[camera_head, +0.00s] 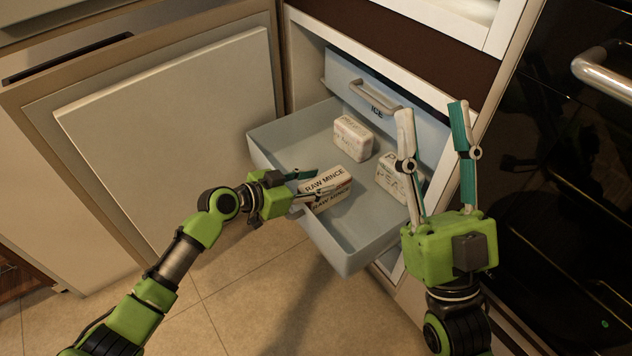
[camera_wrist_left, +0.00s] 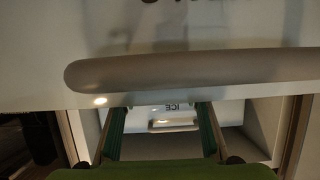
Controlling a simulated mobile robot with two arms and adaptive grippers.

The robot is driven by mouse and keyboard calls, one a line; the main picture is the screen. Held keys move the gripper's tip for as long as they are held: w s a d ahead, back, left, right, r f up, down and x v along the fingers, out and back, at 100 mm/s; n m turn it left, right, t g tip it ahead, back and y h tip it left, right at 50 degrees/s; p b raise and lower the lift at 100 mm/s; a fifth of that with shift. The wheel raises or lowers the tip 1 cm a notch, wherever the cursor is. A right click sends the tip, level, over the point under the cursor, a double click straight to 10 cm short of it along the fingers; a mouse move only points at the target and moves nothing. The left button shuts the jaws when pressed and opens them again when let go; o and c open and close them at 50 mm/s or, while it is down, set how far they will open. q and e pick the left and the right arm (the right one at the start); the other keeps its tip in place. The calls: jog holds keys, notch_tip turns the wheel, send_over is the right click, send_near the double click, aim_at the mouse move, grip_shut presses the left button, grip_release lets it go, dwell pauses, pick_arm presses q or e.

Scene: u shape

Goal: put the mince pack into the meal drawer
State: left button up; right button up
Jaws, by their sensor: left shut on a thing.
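The mince pack (camera_head: 340,186), a pale box with "RAW MINCE" lettering, is inside the front left part of the open meal drawer (camera_head: 350,251). My left gripper (camera_head: 309,184) reaches over the drawer's front edge and is shut on the pack. In the left wrist view its fingers (camera_wrist_left: 158,122) stand apart beyond the drawer front (camera_wrist_left: 220,25); the pack is hidden there. The drawer's grey handle (camera_wrist_left: 190,70) is close to that camera. My right gripper (camera_head: 432,106) is open and empty, fingers pointing up, in front of the drawer's right side.
Two other pale packs, one at the back (camera_head: 353,138) and one at the right (camera_head: 392,177), lie in the drawer. Behind is the shut ice drawer (camera_head: 345,80), also in the wrist view (camera_wrist_left: 150,112). A cabinet door (camera_head: 170,135) stands left; a black oven front (camera_head: 570,190) is right.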

jog(key=shift+s+r+t, duration=0.3)
jog(key=shift+s+r, duration=0.1)
pick_arm(q)
jog(key=o, duration=1.4)
jog(key=shift+o, duration=0.2)
pick_arm(e)
jog(key=shift+w, duration=0.1)
